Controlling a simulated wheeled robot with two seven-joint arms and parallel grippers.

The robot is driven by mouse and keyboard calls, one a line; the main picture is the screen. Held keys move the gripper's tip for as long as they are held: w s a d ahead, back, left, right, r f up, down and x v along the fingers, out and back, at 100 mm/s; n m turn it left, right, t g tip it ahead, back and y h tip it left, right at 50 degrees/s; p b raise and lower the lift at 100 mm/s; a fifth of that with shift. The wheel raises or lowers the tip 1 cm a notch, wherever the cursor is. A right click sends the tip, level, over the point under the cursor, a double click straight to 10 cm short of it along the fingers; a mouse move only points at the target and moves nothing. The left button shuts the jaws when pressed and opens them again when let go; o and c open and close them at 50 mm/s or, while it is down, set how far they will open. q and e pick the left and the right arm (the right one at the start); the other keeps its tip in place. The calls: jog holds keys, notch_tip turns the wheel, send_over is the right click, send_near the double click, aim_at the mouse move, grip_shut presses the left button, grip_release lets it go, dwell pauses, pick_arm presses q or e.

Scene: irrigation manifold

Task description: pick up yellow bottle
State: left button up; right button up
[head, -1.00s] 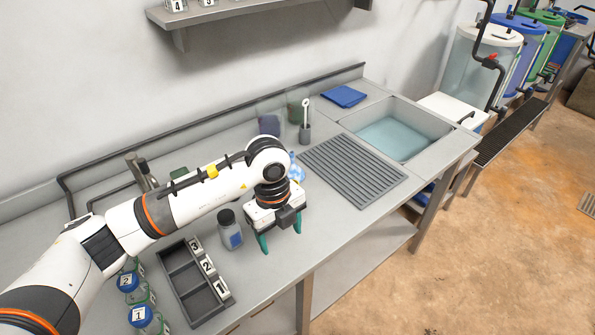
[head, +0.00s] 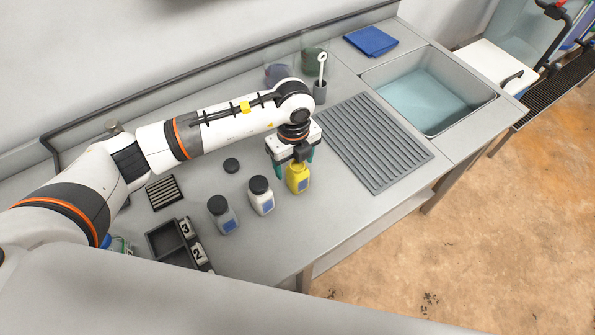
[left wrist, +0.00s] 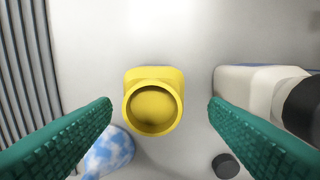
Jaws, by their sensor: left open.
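The yellow bottle (head: 298,180) stands on the grey counter, with a blue label on its front. My left gripper (head: 293,162) is right above it, pointing down, its teal fingers on either side of the bottle's top. In the left wrist view the yellow bottle (left wrist: 153,108) shows from above with a round, hollow-looking top. It lies between the open fingers of the left gripper (left wrist: 160,106), with a gap on both sides. My right gripper is not in view.
A white bottle (head: 261,197) with a black cap stands close left of the yellow one, then a grey bottle (head: 222,216). A black cap (head: 231,166) lies behind them. A ribbed drainboard (head: 374,143) and sink (head: 430,95) are to the right. A blue-white item (left wrist: 108,152) is near one finger.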

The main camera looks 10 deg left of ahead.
pick_arm(q)
notch_tip(320, 180, down, 3)
jog(key=shift+w+d+r+p, duration=0.15)
jog(key=shift+r+p, duration=0.05)
jog(key=shift+p, duration=0.7)
notch_tip(320, 180, down, 2)
jog(key=shift+f, duration=0.5)
jog(key=c, duration=1)
jog(key=shift+c, duration=0.3)
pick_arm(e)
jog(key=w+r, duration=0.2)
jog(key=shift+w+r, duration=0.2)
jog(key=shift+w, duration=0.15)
